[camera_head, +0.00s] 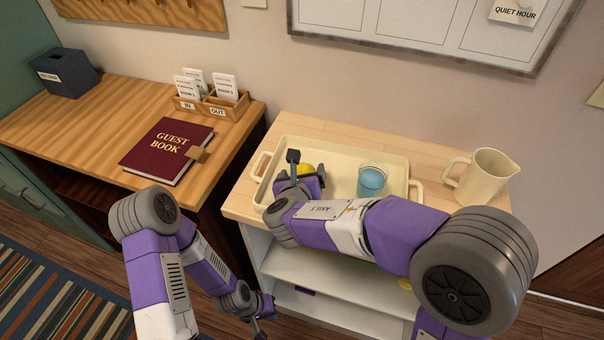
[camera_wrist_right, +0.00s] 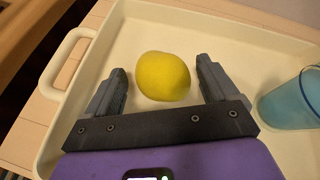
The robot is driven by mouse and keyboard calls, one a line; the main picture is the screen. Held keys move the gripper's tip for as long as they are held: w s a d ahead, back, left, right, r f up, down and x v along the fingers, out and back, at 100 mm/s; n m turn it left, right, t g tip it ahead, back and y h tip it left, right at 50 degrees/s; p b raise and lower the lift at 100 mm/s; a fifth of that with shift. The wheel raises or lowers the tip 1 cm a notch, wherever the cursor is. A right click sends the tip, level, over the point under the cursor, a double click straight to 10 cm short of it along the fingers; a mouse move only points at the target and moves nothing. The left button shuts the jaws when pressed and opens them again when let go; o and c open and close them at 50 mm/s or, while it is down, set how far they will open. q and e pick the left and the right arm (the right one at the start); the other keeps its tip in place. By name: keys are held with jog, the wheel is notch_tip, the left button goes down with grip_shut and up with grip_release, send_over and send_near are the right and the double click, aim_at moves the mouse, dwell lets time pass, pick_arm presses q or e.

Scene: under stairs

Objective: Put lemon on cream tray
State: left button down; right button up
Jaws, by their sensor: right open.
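The yellow lemon (camera_head: 305,169) is in the left part of the cream tray (camera_head: 345,147), mostly hidden behind my right gripper in the head view. In the right wrist view the lemon (camera_wrist_right: 162,76) lies on the bare floor of the tray (camera_wrist_right: 235,32). My right gripper (camera_head: 306,172) is open over the tray. Its two fingers (camera_wrist_right: 161,78) stand on either side of the lemon, with a visible gap on each side. My left gripper (camera_head: 262,312) hangs low in front of the wooden desk and white shelf unit, away from the tray; its jaws are too small to read.
A blue cup (camera_head: 371,182) stands in the tray, right of the lemon; it also shows in the wrist view (camera_wrist_right: 293,100). A cream pitcher (camera_head: 486,177) stands right of the tray. A guest book (camera_head: 168,150) and card holder (camera_head: 212,105) are on the desk at left.

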jog(key=shift+r, duration=0.1)
jog(key=shift+s+r, duration=0.1)
jog(key=shift+r, duration=0.15)
jog(key=p+v, duration=0.3)
jog(key=v, duration=0.8)
jog(key=shift+s+r+p, duration=0.1)
jog(key=shift+s+p, duration=0.05)
jog(key=shift+p, duration=0.25)
jog(key=shift+s, duration=0.2)
